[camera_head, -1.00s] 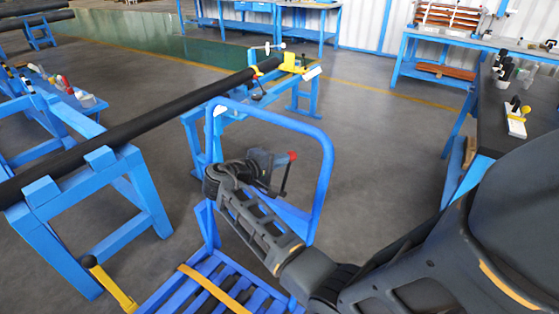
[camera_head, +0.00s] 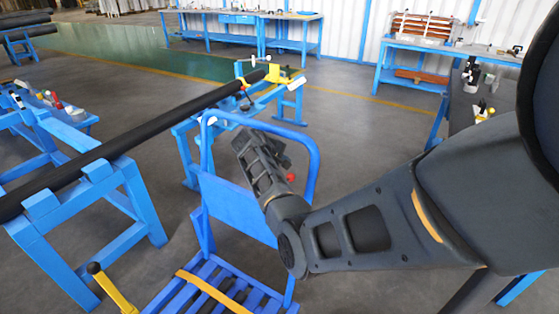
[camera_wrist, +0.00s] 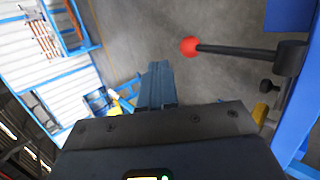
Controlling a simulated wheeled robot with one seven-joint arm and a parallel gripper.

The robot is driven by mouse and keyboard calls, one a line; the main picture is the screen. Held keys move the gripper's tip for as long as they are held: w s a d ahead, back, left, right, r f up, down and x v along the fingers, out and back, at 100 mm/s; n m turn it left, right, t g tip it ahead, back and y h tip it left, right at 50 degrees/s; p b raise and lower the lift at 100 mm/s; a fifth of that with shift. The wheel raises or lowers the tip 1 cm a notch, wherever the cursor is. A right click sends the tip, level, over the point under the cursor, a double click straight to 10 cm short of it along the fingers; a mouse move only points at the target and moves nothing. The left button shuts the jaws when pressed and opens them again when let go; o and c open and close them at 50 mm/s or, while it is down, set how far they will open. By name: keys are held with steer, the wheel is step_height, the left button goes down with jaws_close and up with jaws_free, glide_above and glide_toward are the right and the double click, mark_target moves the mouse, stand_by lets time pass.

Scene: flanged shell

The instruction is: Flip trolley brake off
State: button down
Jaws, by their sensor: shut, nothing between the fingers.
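The blue trolley (camera_head: 222,204) stands in the lower middle of the head view, with a slatted deck and an upright hoop handle. A dark lever with a red ball knob (camera_wrist: 190,46) extends from a dark hub beside blue framing in the wrist view. Its red knob (camera_head: 291,177) also shows just right of my wrist in the head view. My gripper (camera_wrist: 157,72) is shut and empty, left of and below the knob in the wrist view, apart from it in the picture. In the head view my arm mostly hides the gripper. I cannot tell the depth gap.
A yellow lever with a black knob (camera_head: 110,287) stands at the deck's left. A long dark pipe (camera_head: 120,145) rests on blue stands (camera_head: 140,205) at left. A dark-topped bench (camera_head: 462,112) is at right. Open floor (camera_head: 345,140) lies behind the trolley.

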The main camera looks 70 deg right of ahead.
steer(key=shift+y, duration=0.6)
steer(key=shift+s+d+f+b, duration=0.15)
steer(key=shift+d+f+b, duration=0.4)
steer(key=shift+f, duration=0.4)
steer(key=shift+s+d+f+b, duration=0.1)
steer(key=shift+d+f+b, duration=0.45)
steer(key=shift+f, duration=0.35)
steer(key=shift+s+d+f+b, duration=0.15)
steer(key=shift+d+f+b, duration=0.4)
steer(key=shift+f, duration=0.4)
steer(key=shift+a+f, duration=0.1)
steer(key=v, duration=0.8)
steer(key=shift+s, duration=0.1)
